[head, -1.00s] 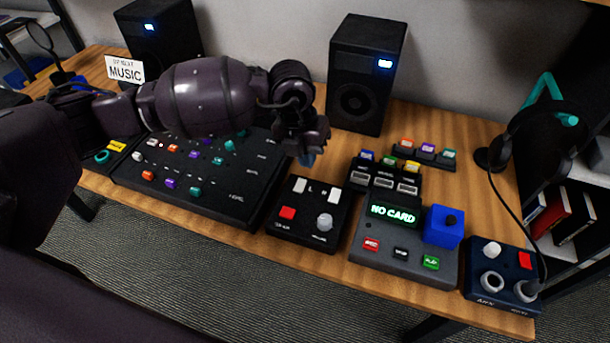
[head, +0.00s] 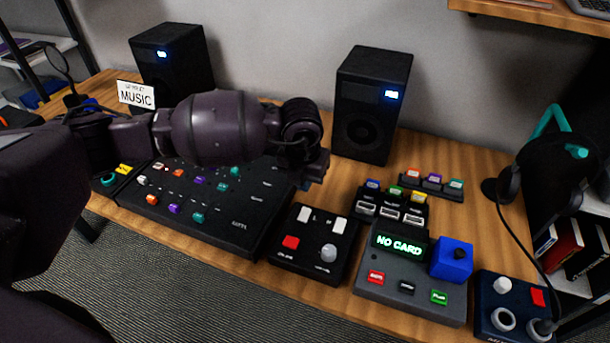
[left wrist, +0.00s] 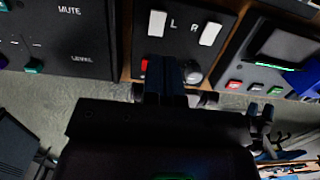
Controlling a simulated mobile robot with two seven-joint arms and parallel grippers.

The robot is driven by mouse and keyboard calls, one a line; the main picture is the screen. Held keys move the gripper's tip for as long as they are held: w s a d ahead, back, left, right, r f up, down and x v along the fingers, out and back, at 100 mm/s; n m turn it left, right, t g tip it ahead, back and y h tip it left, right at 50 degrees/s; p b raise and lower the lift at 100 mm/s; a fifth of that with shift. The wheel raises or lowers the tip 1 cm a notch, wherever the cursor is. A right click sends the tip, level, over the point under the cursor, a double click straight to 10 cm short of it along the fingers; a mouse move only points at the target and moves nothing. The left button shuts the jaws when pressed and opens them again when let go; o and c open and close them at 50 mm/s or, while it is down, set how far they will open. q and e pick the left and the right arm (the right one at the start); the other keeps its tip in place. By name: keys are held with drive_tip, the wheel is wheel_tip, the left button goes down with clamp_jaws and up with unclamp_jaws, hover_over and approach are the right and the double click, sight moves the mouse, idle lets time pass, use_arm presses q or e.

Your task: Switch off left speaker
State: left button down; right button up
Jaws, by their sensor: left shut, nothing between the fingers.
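The small black control box (head: 285,262) has two white switches marked L and R, a red button and a grey knob. The L switch (head: 304,214) is on its left and the R switch (head: 339,225) on its right; both also show in the left wrist view (left wrist: 157,23). The left speaker (head: 172,72) and right speaker (head: 368,110) stand at the back, each with a blue light lit. My left gripper (head: 308,184) is shut and empty, above and behind the box. In the left wrist view its fingers (left wrist: 172,68) overlap the box between red button and knob. My right gripper is not in view.
A large black mixer (head: 225,222) lies left of the box. A grey card console (head: 400,290) reading NO CARD with a blue block (head: 452,258) is on its right. A dark blue knob unit (head: 510,318) and a headphone stand are further right. Wood is bare before the right speaker.

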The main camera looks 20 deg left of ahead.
sight(307, 210)
use_arm(q)
drive_tip(key=f, duration=0.3)
drive_tip(key=f+b, duration=0.1)
drive_tip(key=f, duration=0.1)
drive_tip(key=w+f, duration=0.1)
drive_tip(key=f, duration=0.2)
drive_tip(key=shift+f+b, duration=0.35)
drive_tip(key=shift+w+f, duration=0.1)
drive_tip(key=shift+f, duration=0.45)
